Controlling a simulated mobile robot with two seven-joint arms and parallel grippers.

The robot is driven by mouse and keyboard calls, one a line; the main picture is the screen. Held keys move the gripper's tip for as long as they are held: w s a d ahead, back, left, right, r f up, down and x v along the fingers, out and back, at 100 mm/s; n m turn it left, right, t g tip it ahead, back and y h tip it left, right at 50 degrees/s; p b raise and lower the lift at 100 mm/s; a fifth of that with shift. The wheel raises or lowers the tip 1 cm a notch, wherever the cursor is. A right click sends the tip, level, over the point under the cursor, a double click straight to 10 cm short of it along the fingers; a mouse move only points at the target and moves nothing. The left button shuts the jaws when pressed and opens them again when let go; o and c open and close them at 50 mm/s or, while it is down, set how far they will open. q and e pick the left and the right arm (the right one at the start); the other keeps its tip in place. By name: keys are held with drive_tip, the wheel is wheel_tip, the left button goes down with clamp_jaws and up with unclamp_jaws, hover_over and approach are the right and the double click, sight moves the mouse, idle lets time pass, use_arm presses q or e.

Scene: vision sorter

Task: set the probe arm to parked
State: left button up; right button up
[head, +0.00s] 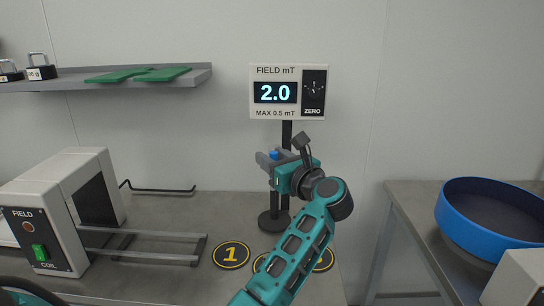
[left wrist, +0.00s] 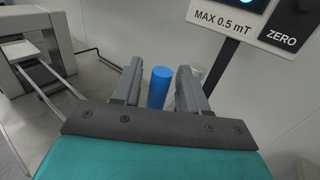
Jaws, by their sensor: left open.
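I cannot make out a part that is clearly the probe arm. A blue cylinder (left wrist: 159,88) stands between the fingers of my left gripper (left wrist: 161,68) in the left wrist view, with gaps seeming to show at its sides. In the head view, the blue piece (head: 273,155) shows at my left gripper (head: 270,160), in front of the meter's post. The gripper is open. The field meter (head: 288,92) reads 2.0, with "MAX 0.5 mT" below and a ZERO dial (head: 313,90). My right gripper is not in view.
A coil unit (head: 62,215) with a green switch (head: 40,253) and grey rails (head: 150,257) stands at left. Numbered discs (head: 231,255) lie on the bench, partly behind my arm. A shelf (head: 110,82) holds weights and green pieces. A blue tray (head: 480,238) is at right.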

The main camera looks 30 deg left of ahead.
use_arm(q)
clamp_jaws()
idle(0.3)
idle(0.3)
